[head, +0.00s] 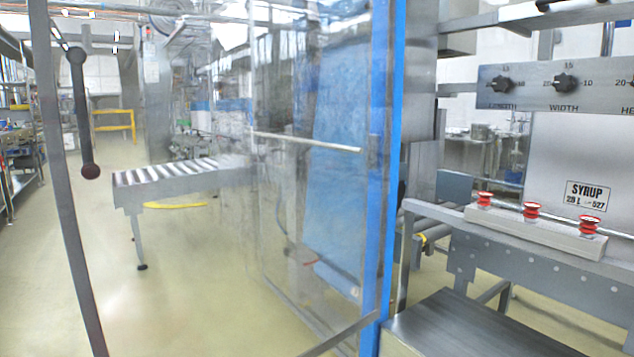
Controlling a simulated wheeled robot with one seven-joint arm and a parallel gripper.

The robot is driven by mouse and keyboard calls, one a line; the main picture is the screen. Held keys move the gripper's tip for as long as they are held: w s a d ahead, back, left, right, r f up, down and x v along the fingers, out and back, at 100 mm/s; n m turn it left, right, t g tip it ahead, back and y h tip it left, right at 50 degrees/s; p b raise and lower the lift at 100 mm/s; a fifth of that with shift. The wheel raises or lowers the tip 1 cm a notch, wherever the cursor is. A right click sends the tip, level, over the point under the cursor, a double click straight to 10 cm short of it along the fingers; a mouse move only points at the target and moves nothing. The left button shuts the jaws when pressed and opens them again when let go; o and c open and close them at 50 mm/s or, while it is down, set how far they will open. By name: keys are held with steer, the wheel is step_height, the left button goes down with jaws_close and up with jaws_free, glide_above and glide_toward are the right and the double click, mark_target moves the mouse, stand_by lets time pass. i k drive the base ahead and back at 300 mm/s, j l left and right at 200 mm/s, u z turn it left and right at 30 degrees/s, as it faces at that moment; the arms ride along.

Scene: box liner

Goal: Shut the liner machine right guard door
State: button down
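The liner machine's guard door (215,225) is a large clear panel filling the left and middle of the head view. It stands open, swung out from a blue post (392,150) on its right side. Its grey free edge (66,190) is near me at the far left. A dark bar handle (82,118) with round ends is mounted upright close to that edge. My gripper is not in view, and nothing is seen touching the door or handle.
Right of the post is the machine's control panel (560,82) with black knobs, above a bar with red buttons (532,211) and a grey metal surface (470,325). A roller conveyor (175,172) shows through the door. The floor at left is clear.

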mark_target(42, 49)
steer(key=j+z, duration=0.15)
steer(key=z, duration=0.25)
steer(key=j+z, duration=0.2)
steer(key=z, duration=0.25)
steer(key=k+j+z, duration=0.15)
steer(key=j, duration=0.35)
steer(key=k+j+z, duration=0.2)
steer(key=j, duration=0.25)
steer(key=k+j+z, duration=0.15)
steer(key=j, duration=0.35)
steer(key=k+j+z, duration=0.2)
steer(key=j, duration=0.25)
steer(key=k+j+z, duration=0.15)
steer(key=j, duration=0.25)
steer(key=k+j, duration=0.25)
steer(key=j, duration=0.15)
steer(key=k+j, duration=0.25)
steer(key=j, duration=0.2)
steer(key=k+j, duration=0.25)
steer(key=j, duration=0.15)
